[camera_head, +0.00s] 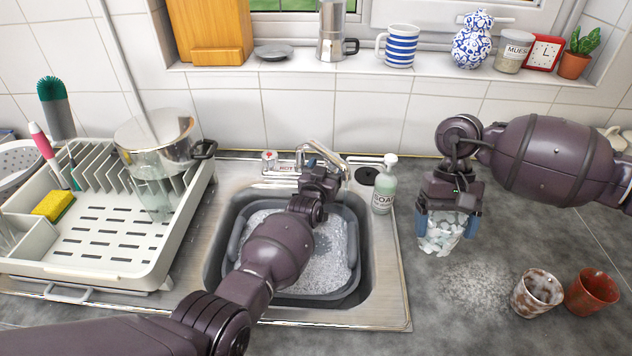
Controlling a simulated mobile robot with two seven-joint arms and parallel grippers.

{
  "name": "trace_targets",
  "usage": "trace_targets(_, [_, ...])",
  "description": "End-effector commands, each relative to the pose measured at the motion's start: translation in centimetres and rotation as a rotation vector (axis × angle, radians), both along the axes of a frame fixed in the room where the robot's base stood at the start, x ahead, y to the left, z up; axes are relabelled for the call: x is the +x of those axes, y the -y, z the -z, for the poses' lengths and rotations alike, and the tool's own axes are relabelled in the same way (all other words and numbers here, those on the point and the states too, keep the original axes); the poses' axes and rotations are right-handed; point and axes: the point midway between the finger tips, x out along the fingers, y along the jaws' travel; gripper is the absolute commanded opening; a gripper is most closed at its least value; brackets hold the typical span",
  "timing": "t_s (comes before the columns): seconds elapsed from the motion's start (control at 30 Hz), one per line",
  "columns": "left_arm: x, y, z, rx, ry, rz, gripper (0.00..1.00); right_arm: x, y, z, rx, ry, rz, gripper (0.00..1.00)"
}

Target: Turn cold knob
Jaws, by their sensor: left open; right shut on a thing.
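The tap (318,148) stands at the back of the sink with the hot knob (269,157) on its left. The cold knob is not clearly visible; my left gripper (322,163) covers the area right of the tap base. The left gripper reaches over the sink to the tap and is open; whether it touches the knob cannot be told. My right gripper (446,226) is shut on a white patterned cup (441,242), held upright over the counter right of the sink.
A grey basin (352,240) of suds sits in the sink. The soap bottle (384,187) stands close right of the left gripper. The dish rack (110,265) is at left. A brown-white cup (537,293) and a red cup (592,291) stand at right.

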Motion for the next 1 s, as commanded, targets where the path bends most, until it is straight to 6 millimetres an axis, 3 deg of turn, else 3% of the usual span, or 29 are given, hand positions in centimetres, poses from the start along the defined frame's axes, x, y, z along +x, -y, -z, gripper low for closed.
trace_targets(0.2, [-2.8, -0.9, -0.1, -0.001, -0.001, -0.002, 0.76, 0.0, 0.0, -1.5, 0.000, -0.006, 0.000, 0.55])
trace_targets(0.6, [-6.8, -2.1, 0.1, 0.000, 0.001, -0.001, 0.76, 0.0, 0.0, -1.3, 0.000, -0.005, 0.000, 0.55])
trace_targets(1.0, [-8.5, -2.5, 0.0, 0.000, 0.002, -0.001, 0.76, 0.0, 0.0, -1.4, 0.000, -0.005, 0.000, 0.55])
